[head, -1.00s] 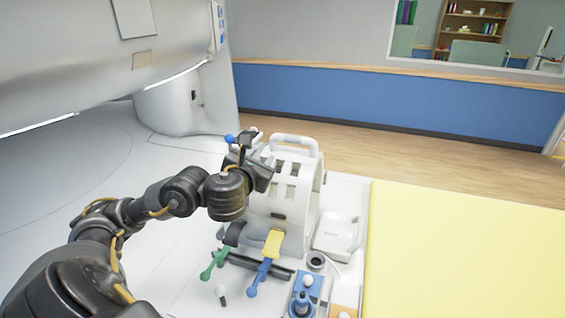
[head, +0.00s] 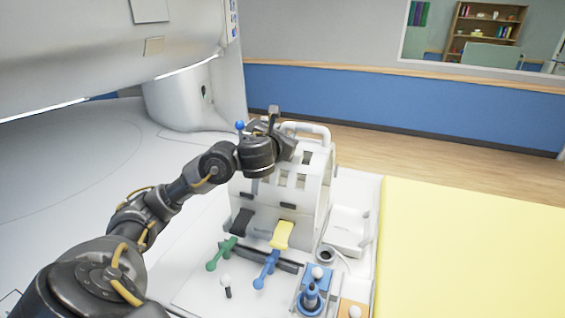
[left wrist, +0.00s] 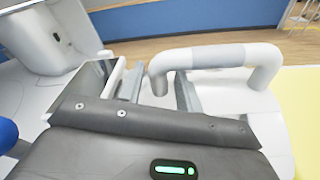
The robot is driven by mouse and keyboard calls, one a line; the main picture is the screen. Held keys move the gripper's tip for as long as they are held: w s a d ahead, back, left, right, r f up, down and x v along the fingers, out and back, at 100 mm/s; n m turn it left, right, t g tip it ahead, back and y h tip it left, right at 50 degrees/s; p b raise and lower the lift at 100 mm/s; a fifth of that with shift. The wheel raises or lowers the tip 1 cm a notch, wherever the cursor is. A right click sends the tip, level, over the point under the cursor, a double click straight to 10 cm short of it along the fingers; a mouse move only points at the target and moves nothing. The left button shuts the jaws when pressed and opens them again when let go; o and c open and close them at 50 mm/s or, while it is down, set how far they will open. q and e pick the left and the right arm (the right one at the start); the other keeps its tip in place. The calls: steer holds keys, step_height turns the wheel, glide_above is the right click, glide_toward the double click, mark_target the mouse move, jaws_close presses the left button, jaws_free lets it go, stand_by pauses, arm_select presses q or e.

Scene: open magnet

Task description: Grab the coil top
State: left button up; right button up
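The coil top is the upper part of the white head coil (head: 290,185), a slotted shell with a white arched handle (head: 305,128) on it. My left gripper (head: 281,128) is at the left end of this handle, above the coil's upper left edge. In the left wrist view the handle (left wrist: 222,56) shows large, and its left leg appears between my two grey fingers (left wrist: 158,88). The fingers are apart; I cannot tell whether either touches the handle. The coil's lower parts are out of the wrist view. My right gripper is not in view.
In front of the coil are a green lever (head: 220,254), a blue lever (head: 266,270), a yellow pad (head: 282,234) and a blue plug-like part (head: 311,298). A white box (head: 346,228) stands right of it. The yellow mat (head: 470,250) is clear. The scanner (head: 100,50) rises behind left.

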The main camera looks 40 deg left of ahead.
arm_select(q)
steer(key=shift+w+a+f, duration=0.15)
steer(key=shift+w+a, duration=0.1)
steer(key=shift+w, duration=0.3)
steer(key=shift+s, duration=0.15)
jaws_close()
stand_by(0.8)
steer(key=shift+r, duration=0.2)
